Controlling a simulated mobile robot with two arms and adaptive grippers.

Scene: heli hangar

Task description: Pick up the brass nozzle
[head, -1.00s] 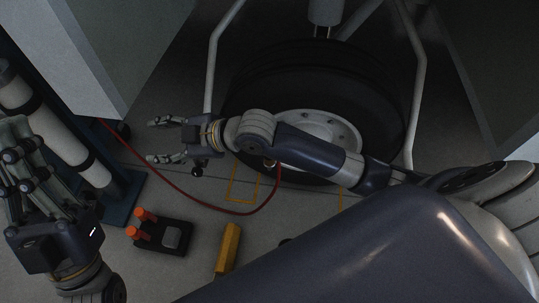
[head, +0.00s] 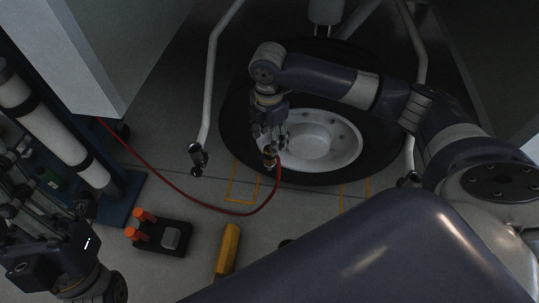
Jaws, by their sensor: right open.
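The brass nozzle (head: 270,154) is at the end of the red hose (head: 205,202), beside the lower left of the black wheel's pale hub. My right gripper (head: 270,138) is open, its fingers pointing down just above the nozzle. From this angle I cannot tell whether the fingers touch the nozzle. My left gripper (head: 28,205) is at the lower left edge, away from the nozzle. Its fingers are dark and partly cut off, so I cannot tell how far they are apart.
A black box with orange handles (head: 162,238) and a yellow block (head: 228,248) lie on the floor. A white cylinder (head: 50,125) is at left. The floor around the yellow marking is mostly clear.

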